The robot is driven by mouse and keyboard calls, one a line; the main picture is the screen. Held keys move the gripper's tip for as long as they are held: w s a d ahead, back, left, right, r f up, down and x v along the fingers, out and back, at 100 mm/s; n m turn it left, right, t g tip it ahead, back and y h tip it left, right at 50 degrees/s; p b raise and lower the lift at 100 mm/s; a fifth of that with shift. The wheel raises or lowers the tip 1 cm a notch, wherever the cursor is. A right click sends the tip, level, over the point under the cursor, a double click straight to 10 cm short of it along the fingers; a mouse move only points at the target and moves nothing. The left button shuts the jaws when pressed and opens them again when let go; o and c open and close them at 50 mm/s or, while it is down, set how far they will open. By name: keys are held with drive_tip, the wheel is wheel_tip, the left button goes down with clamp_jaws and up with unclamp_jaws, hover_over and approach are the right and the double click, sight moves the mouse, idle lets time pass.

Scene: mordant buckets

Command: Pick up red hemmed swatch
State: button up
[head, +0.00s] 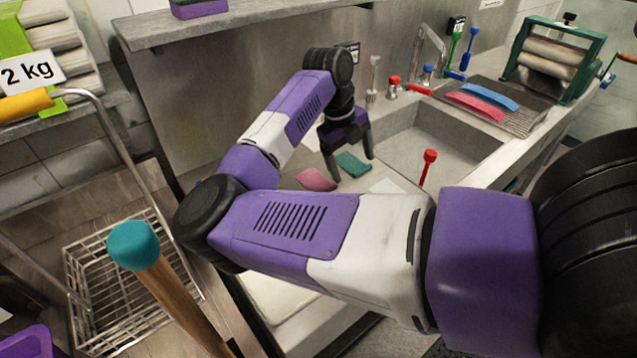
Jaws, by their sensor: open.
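My gripper (352,165) is open and points down over the counter to the left of the sink, with its fingers spread. A small red-pink swatch (316,180) lies flat on the counter, close to the left fingertip. A green swatch (353,165) lies just right of it, showing between the fingers. Whether either fingertip touches a swatch, I cannot tell. Any hem on the red swatch is too small to make out. My forearm hides the counter in front of the swatches.
A sink basin (440,143) lies right of the swatches, with a red-knobbed rod (428,165) near its front. A wringer (555,62) and a ribbed board (500,105) with pink and blue pieces stand beyond. A wire basket (125,280) and a teal-tipped pole (140,248) are at left.

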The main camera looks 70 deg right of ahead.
sight(325, 188)
drive_tip(key=w+t, duration=0.1)
drive_tip(key=w, duration=0.1)
drive_tip(key=w+a+y, duration=0.1)
drive_tip(key=w, duration=0.1)
drive_tip(key=w+a+n+t, duration=0.1)
drive_tip(key=w, duration=0.1)
drive_tip(key=shift+w+a+t, duration=0.25)
drive_tip(key=shift+t, duration=0.05)
drive_tip(key=shift+s+a+f+p, duration=0.15)
drive_tip(key=shift+f+p, duration=0.4)
drive_tip(key=shift+f, duration=1.2)
drive_tip(key=shift+s+d+f+p, duration=0.15)
drive_tip(key=shift+f+p, duration=0.4)
drive_tip(key=shift+f, duration=1.2)
drive_tip(key=shift+a, duration=0.1)
drive_tip(key=c, duration=1.4)
drive_tip(key=shift+r, duration=0.15)
